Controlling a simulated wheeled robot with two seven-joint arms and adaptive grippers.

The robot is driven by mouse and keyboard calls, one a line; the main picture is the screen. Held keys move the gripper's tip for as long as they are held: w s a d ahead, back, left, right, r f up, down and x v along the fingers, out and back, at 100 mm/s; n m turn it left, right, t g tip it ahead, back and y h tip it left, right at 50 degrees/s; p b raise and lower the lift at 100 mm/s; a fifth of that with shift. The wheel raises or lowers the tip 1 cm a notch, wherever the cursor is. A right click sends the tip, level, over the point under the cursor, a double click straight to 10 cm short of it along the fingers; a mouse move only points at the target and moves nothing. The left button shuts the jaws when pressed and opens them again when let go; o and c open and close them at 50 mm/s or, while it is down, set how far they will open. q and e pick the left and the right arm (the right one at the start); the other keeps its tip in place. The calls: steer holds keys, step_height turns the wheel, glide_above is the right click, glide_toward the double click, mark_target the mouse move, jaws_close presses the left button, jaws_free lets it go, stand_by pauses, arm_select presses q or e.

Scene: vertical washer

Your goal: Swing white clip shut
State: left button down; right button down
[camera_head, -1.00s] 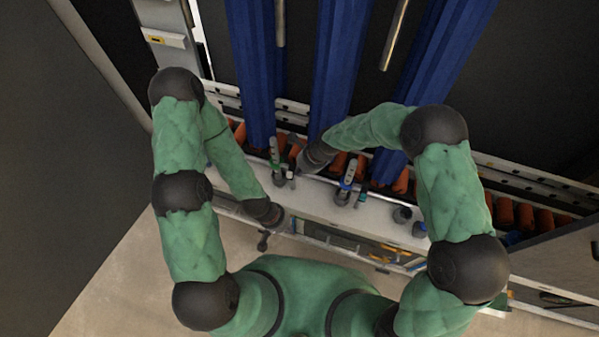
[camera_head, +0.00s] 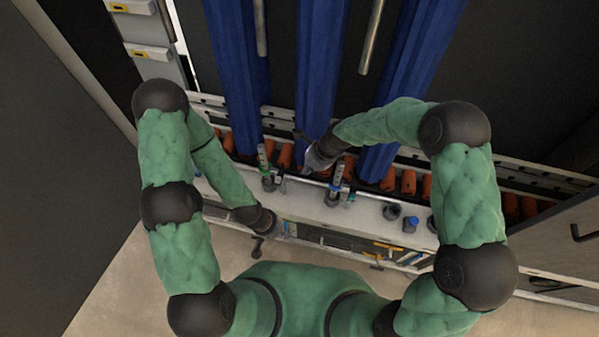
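Two small upright clip-like fittings stand on the pale ledge (camera_head: 300,205). The left fitting (camera_head: 264,160) has a pale and green upper part. The right fitting (camera_head: 338,175) has a pale upper part with green and a dark base. I cannot tell which one is the white clip, or whether either is shut. My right gripper (camera_head: 309,166) is between the two fittings, closer to the right one; its fingers are too small to read. My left gripper (camera_head: 277,229) is low at the ledge's front edge, below the left fitting, its fingers mostly hidden and unclear.
Blue vertical columns (camera_head: 318,70) rise behind the ledge, with a row of orange rollers (camera_head: 285,156) at their feet. A dark cup (camera_head: 392,211) and a blue-topped cup (camera_head: 410,224) stand on the ledge to the right. Tools with yellow handles (camera_head: 388,246) lie below the ledge.

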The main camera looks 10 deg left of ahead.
arm_select(q)
steer(key=shift+r+p, duration=0.3)
steer(key=shift+r, duration=0.15)
arm_select(e)
steer(key=shift+v, duration=2.2)
arm_select(q)
steer(key=shift+s, duration=0.1)
arm_select(e)
steer(key=shift+f, duration=0.1)
